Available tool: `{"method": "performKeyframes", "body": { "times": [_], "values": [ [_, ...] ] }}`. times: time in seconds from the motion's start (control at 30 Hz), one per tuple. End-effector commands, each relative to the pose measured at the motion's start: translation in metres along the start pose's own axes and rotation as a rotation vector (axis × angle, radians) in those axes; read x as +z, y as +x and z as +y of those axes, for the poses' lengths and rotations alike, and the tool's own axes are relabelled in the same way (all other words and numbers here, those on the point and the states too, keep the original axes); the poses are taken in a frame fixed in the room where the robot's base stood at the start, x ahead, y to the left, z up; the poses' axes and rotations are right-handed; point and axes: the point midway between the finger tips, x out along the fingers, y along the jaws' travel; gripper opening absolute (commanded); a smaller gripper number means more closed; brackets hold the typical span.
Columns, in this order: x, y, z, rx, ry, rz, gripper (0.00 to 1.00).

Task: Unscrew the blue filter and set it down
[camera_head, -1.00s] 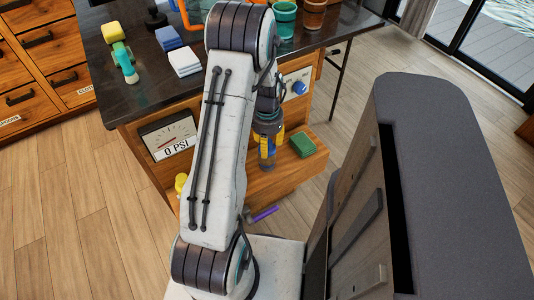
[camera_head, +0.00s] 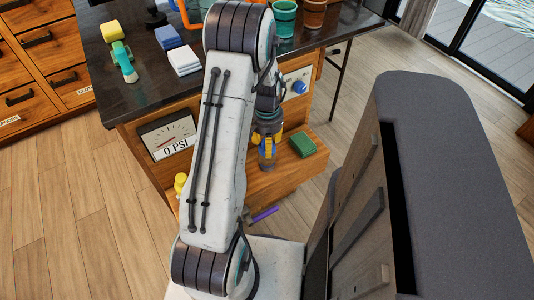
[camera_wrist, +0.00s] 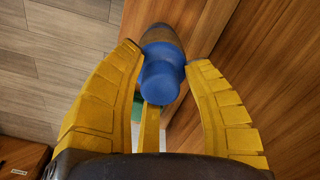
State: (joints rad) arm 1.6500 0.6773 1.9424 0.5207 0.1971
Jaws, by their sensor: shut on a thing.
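The blue filter (camera_wrist: 160,82) shows in the wrist view between the yellow fingers of my gripper (camera_wrist: 165,75). It has a rounded blue body and a brownish-grey end pointing away from me. My gripper is shut on it. In the head view my gripper (camera_head: 267,140) hangs in front of the cabinet, above the low wooden shelf (camera_head: 285,178), with a little blue showing between the yellow fingers. I cannot tell whether the filter touches anything besides the fingers.
A green sponge (camera_head: 303,143) lies on the shelf to the right of my gripper. A gauge (camera_head: 170,135) reading 0 PSI and a blue knob (camera_head: 299,87) are on the cabinet front. A yellow bottle (camera_head: 180,183) and a purple tube (camera_head: 263,214) are nearby.

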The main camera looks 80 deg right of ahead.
Motion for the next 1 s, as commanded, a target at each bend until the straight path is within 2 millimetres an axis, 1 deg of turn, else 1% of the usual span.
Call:
{"method": "performKeyframes", "body": {
  "times": [0.27, 0.5, 0.87, 1.0],
  "values": [
    [0.0017, 0.0021, 0.0002, 0.001, -0.009, -0.006, 0.29],
    [0.0017, 0.0024, 0.0002, 0.001, -0.134, -0.006, 0.29],
    [0.002, 0.0022, 0.0002, 0.001, -0.164, -0.007, 0.29],
    [0.0021, 0.0026, 0.0003, 0.001, -0.246, -0.007, 0.29]
  ]
}}
